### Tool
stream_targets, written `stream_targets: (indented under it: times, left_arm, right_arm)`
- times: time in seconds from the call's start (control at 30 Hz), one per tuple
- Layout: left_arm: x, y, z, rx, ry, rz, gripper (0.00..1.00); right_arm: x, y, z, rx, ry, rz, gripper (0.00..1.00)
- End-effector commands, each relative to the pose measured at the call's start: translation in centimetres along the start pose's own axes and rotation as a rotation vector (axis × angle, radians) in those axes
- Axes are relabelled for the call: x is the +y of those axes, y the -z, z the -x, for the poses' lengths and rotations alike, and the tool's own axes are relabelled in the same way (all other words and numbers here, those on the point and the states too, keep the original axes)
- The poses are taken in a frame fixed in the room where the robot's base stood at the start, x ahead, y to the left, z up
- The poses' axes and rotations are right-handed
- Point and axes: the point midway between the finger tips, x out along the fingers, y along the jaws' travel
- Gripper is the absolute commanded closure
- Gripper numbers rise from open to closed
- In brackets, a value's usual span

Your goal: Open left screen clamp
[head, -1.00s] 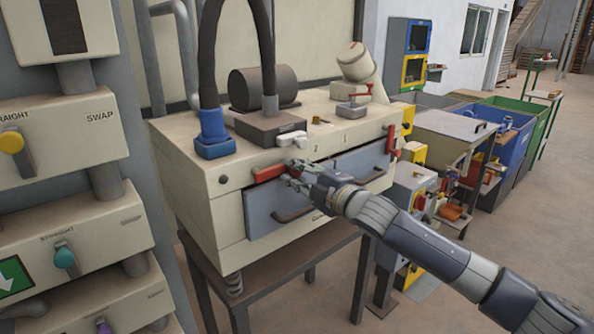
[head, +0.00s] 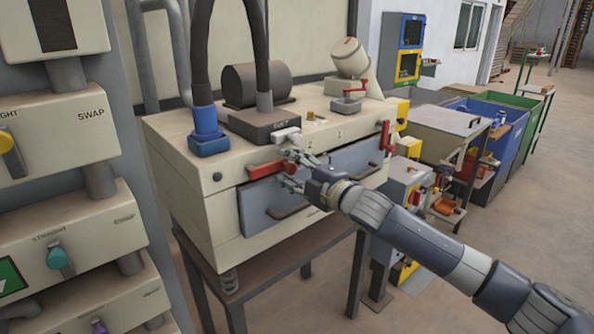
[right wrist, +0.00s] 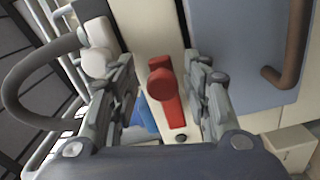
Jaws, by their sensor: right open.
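The left screen clamp is a red lever (head: 267,169) on the front of the cream machine (head: 190,200), above the left grey-blue drawer front (head: 262,208). It lies about level in the head view. My right gripper (head: 292,171) is open at the lever's right end. In the right wrist view the red lever (right wrist: 163,97) stands between the two spread fingers (right wrist: 160,105), with space visible on both sides. Whether a finger touches it I cannot tell. My left gripper is not in view.
A second red clamp (head: 385,135) is upright at the machine's right end. A white part (head: 287,134) sits on the top edge just above my gripper. A dark handle (head: 289,211) juts out below.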

Motion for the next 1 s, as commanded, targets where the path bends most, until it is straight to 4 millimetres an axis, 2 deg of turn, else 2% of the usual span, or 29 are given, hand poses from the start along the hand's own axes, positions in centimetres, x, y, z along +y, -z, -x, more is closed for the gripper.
stream_targets:
  times: [0.17,0.5,0.7,1.0]
  left_arm:
    - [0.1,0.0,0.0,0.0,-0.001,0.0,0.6]
    - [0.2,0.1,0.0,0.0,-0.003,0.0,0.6]
    - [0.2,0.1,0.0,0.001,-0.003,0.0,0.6]
    - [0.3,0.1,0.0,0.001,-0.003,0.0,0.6]
  right_arm:
    - [-0.1,-0.1,1.5,0.0,0.001,-0.002,0.56]
    - [-0.1,-0.2,8.0,-0.002,0.002,0.001,0.56]
    - [-0.1,-0.2,10.8,-0.002,0.001,0.002,0.56]
    - [0.0,-0.1,11.8,-0.001,0.0,0.0,0.56]
